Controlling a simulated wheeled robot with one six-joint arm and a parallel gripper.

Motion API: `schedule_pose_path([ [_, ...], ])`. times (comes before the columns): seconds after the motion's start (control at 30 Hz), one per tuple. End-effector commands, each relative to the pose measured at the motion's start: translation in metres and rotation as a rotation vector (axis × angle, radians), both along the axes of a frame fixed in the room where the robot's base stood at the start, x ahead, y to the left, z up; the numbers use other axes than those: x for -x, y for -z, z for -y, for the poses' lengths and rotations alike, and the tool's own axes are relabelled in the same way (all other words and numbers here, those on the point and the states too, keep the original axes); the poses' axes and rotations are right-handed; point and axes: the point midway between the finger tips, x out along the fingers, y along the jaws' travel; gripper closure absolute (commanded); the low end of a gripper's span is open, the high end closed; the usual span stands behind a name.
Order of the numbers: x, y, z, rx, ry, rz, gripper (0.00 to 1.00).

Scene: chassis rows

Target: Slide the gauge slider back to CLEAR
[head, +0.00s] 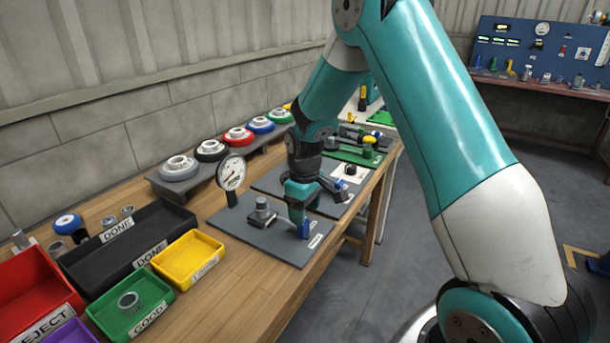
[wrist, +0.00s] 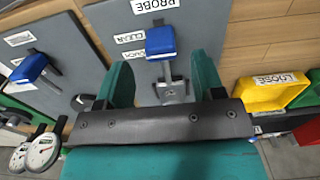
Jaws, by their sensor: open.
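The gauge slider has a blue knob (wrist: 160,42) on an upright metal stem, on a grey panel (wrist: 115,20) labelled PROBE, CLEAR and TOUCH. In the head view the blue knob (head: 304,229) stands near the panel's front right edge. My gripper (wrist: 162,70) is open, its teal fingers on either side of the slider in the wrist view, with the knob showing just beyond the fingertips. I cannot tell whether they touch it. In the head view my gripper (head: 298,205) is low over the panel beside the knob. The CLEAR label (wrist: 130,37) is left of the knob, with TOUCH below it.
A dial gauge (head: 231,173) stands at the panel's back. A neighbouring panel has another blue knob (wrist: 30,67). A yellow tray (head: 188,259), green tray (head: 160,291) and black tray (head: 85,262) are to the left. Colored ringed parts line the back. Bare wood is in front.

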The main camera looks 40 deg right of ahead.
Motion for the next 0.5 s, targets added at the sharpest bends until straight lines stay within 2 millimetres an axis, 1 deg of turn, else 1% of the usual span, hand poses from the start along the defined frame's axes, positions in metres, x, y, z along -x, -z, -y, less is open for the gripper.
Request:
schedule_pose_path([
  [0.03, -0.001, -0.015, 0.000, 0.001, 0.000, 0.007, 0.38],
  [0.2, -0.001, -0.059, 0.001, 0.002, 0.001, 0.006, 0.38],
  [0.3, 0.000, -0.082, 0.001, 0.001, 0.001, 0.004, 0.38],
  [0.4, 0.000, -0.100, 0.001, 0.001, 0.001, 0.003, 0.38],
  [0.5, 0.000, -0.112, 0.001, 0.001, 0.001, 0.000, 0.38],
])
